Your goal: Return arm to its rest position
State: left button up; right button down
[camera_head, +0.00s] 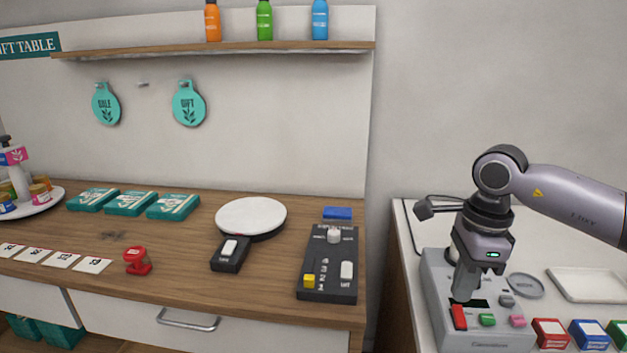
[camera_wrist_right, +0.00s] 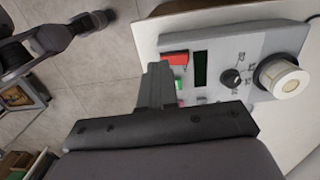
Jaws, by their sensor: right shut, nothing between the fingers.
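My right arm (camera_head: 575,198) comes in from the right in the head view. My right gripper (camera_head: 465,297) points down, shut and empty, over the front part of a grey device (camera_head: 437,290) on the right counter. The device carries a red switch (camera_head: 459,317), a green button (camera_head: 487,320) and a pink button (camera_head: 517,321). In the right wrist view the shut fingers (camera_wrist_right: 157,85) are beside the red switch (camera_wrist_right: 175,58). I cannot tell whether they touch the device. My left gripper is not in view in the head view.
Red (camera_head: 550,333) and blue (camera_head: 589,335) boxes stand right of the device, with a white tray (camera_head: 590,284) behind them. The wooden counter (camera_head: 190,240) at left holds a black control panel (camera_head: 328,265) and a round white plate (camera_head: 251,215). Bare wall lies behind the arm.

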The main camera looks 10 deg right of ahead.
jog(key=s+a+f+g+y, duration=0.1)
jog(key=s+a+f+y, duration=0.15)
jog(key=a, duration=0.35)
jog(key=s+a+f+g+y, duration=0.1)
jog(key=a+f+y, duration=0.2)
jog(key=a, duration=0.4)
jog(key=s+a+r+m+t+y, duration=0.1)
jog(key=s+a+r+m+y, duration=0.1)
jog(key=a+m+y, duration=0.4)
jog(key=s+a+r+m+t+y, duration=0.25)
jog(key=a+m+y, duration=0.25)
jog(key=a+y, duration=0.3)
jog(key=w+d+f+m+t+h, duration=0.2)
jog(key=d+f+m+t+h, duration=0.5)
jog(key=m, duration=0.7)
jog(key=w+d+f+m+t+h, duration=0.1)
jog(key=d+f+m+t+h, duration=0.25)
jog(key=f+m+t, duration=0.65)
jog(key=s+d+f+m+g+h, duration=0.7)
jog(key=s+d+f+m+g, duration=0.1)
jog(key=s+f+m, duration=0.4)
jog(key=shift+s+d+f+m+h, duration=0.25)
jog(key=shift+s+d+m, duration=0.3)
jog(key=shift+m, duration=0.45)
jog(key=shift+s, duration=0.1)
